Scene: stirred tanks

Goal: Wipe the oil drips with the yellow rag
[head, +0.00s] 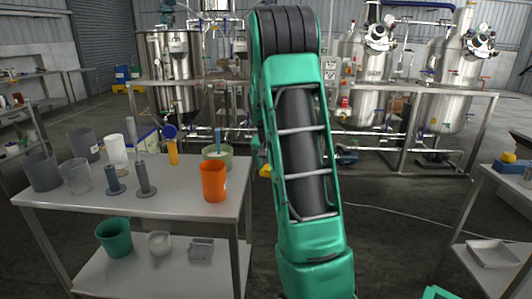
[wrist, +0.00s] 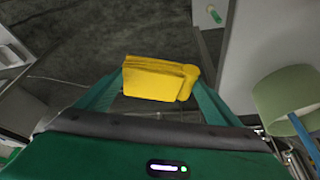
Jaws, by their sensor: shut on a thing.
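The yellow rag (wrist: 155,79) is folded and held between the two green fingers of my gripper (wrist: 158,84) in the wrist view. The gripper is shut on it, and the rag is off the floor. In the head view my green arm hides most of the gripper; a small yellow patch, likely the rag (head: 265,171), shows at the arm's left edge, just right of the left table. I cannot make out any oil drips in either view.
The left steel table (head: 150,203) holds an orange cup (head: 213,182), a pale green pot (head: 225,160) with a blue-handled tool, and several grey beakers. Steel tanks (head: 365,82) stand behind a frame at the back. Another table (head: 470,255) is at right. Open floor lies between.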

